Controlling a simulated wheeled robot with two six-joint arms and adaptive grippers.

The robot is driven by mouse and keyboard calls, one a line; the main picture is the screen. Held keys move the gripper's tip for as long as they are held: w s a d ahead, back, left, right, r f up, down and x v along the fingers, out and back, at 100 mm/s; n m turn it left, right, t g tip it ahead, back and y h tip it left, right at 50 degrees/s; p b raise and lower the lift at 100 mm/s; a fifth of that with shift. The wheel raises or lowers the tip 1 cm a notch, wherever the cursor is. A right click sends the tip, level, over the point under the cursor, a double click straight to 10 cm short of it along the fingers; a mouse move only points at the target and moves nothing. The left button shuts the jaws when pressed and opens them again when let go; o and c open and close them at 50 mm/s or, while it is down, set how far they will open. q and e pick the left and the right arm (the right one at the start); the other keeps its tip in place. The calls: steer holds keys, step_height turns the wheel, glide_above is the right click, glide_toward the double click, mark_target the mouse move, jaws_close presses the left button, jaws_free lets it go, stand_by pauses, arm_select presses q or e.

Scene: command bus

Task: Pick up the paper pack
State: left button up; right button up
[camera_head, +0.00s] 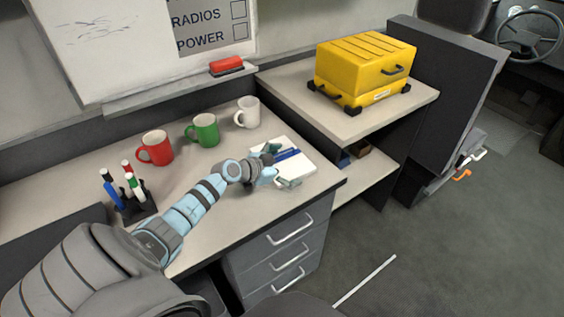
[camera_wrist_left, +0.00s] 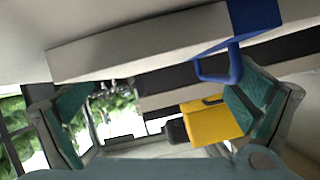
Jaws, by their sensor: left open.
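The paper pack (camera_head: 298,163) is a flat white block with a blue band across it, lying on the desk near its right end. In the left wrist view the white pack (camera_wrist_left: 140,45) fills the top, with its blue band at the upper right and a blue loop hanging below it. My left gripper (camera_head: 279,166) is open at the near left side of the pack and partly covers it. In the left wrist view the teal-padded fingers (camera_wrist_left: 160,112) are wide apart with nothing held between them. I cannot tell whether a finger touches the pack. My right gripper is out of view.
Red (camera_head: 155,148), green (camera_head: 204,130) and white (camera_head: 248,112) mugs stand along the back of the desk. A pen holder (camera_head: 135,207) stands left of my arm. A yellow case (camera_head: 362,68) sits on the higher shelf at right. Drawers (camera_head: 280,254) are below.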

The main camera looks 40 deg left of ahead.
arm_select(q)
steer(key=shift+a+r, duration=0.1)
steer(key=c, duration=1.3)
